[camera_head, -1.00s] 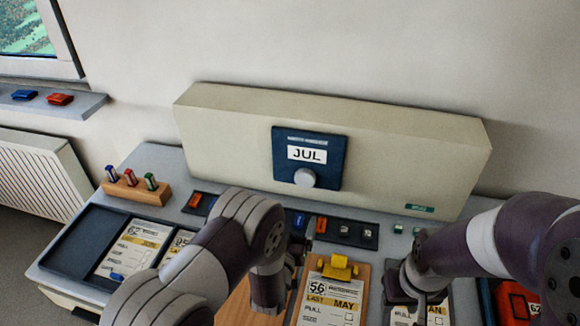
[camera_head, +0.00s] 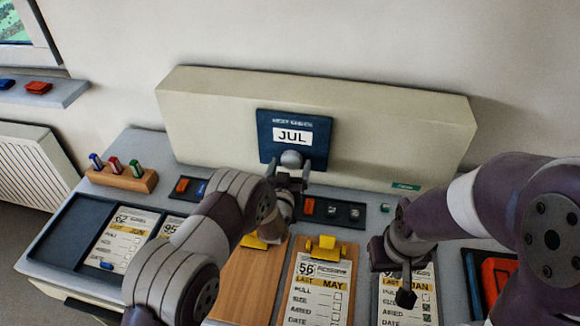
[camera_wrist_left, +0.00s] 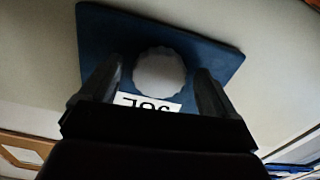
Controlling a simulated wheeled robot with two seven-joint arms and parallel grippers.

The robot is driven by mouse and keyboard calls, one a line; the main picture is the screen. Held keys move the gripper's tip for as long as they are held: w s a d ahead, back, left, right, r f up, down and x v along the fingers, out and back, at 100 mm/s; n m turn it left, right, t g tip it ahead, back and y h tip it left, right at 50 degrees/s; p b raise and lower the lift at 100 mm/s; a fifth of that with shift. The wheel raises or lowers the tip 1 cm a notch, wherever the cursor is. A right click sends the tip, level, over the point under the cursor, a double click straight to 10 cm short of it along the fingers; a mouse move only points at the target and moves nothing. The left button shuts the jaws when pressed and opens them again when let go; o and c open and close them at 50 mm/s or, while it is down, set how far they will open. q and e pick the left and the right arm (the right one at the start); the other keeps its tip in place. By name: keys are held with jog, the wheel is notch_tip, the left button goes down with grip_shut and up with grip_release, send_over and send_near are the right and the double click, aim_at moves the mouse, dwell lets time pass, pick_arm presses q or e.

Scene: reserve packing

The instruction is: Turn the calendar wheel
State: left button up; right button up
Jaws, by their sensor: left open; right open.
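The calendar (camera_head: 313,150) is a dark blue panel on the front of a long cream box, and its white window (camera_head: 292,135) reads JUL. Below the window is the round grey calendar wheel (camera_head: 291,158), partly hidden by my left gripper (camera_head: 291,176). In the left wrist view, the wheel (camera_wrist_left: 159,72) sits between the two open fingers of the left gripper (camera_wrist_left: 158,92), with a gap on each side.
A cream box (camera_head: 400,135) stands along the back of the desk. Clipboards with cards, one marked LAST MAY (camera_head: 318,283), lie in front. A wooden block (camera_head: 123,178) holds coloured stamps at left. A dark tray (camera_head: 75,238) lies front left, and a red item (camera_head: 497,275) at right.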

pick_arm(q)
jog(key=c, duration=1)
jog(key=shift+c, duration=0.2)
pick_arm(e)
jog(key=shift+f, duration=0.1)
pick_arm(q)
jog(key=shift+f+n+b, duration=0.2)
jog(key=shift+n+b, duration=0.8)
jog(key=shift+b, duration=0.05)
jog(key=n+b, duration=0.3)
jog(key=shift+d+n, duration=0.1)
jog(key=shift+n, duration=0.2)
jog(key=n+b, duration=0.3)
jog(key=n, duration=0.1)
jog(key=shift+d+r+n+b, duration=0.1)
jog(key=shift+r+n+b, duration=0.05)
jog(key=shift+n+b, duration=0.2)
jog(key=shift+r+n+b, duration=0.1)
jog(key=shift+n+b, duration=0.45)
jog(key=shift+n, duration=0.1)
pick_arm(e)
jog(key=shift+f, duration=4.8)
pick_arm(q)
jog(key=shift+r, duration=0.1)
pick_arm(e)
jog(key=shift+f, duration=0.1)
